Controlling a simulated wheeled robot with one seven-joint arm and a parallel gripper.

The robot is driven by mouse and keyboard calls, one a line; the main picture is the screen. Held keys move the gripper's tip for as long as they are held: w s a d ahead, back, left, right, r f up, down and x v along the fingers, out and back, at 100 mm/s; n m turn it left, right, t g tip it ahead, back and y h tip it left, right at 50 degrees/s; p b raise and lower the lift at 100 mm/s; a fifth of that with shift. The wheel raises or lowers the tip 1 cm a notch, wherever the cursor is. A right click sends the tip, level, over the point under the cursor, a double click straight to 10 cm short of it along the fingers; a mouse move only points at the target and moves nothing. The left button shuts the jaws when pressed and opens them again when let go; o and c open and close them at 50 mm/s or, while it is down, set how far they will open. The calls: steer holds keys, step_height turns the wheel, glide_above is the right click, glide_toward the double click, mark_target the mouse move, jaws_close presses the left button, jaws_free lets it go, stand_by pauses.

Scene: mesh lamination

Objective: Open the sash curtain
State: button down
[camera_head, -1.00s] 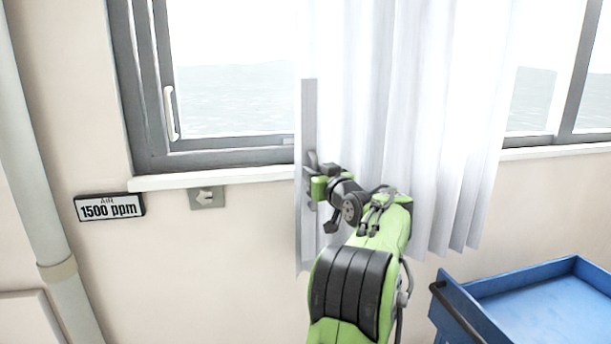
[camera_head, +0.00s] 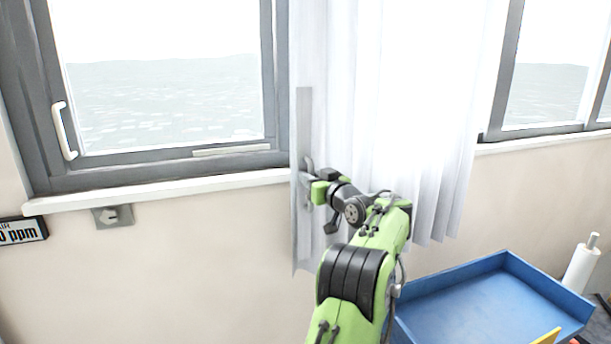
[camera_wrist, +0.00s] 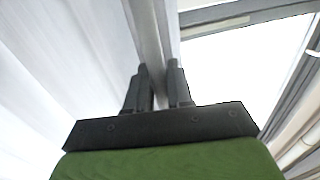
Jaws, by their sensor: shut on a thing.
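The white sash curtain (camera_head: 400,110) hangs in folds in front of the window, right of the middle in the head view. A grey vertical strip (camera_head: 304,130) runs along its left edge. My gripper (camera_head: 309,180) is at this strip, near the level of the sill. In the wrist view the two dark fingers of my gripper (camera_wrist: 161,85) stand on either side of the curtain's edge strip (camera_wrist: 150,40) and are shut on it. The curtain (camera_wrist: 60,70) fills the left of that view. The exact contact at the fingertips is small and partly hidden.
The left window pane (camera_head: 160,90) is uncovered, with a white handle (camera_head: 64,130) and a sill (camera_head: 160,187) below. A blue tray cart (camera_head: 470,310) stands at the lower right, with a white roll (camera_head: 581,268) beside it. A ppm sign (camera_head: 25,231) is on the wall at left.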

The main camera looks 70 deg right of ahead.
steer(key=shift+s+f, duration=0.1)
steer(key=c, duration=1.1)
jaws_free()
steer(key=shift+c, duration=0.2)
steer(key=b+v, duration=0.2)
steer(key=v, duration=1.3)
steer(key=shift+s+a, duration=0.2)
steer(key=shift+a, duration=0.05)
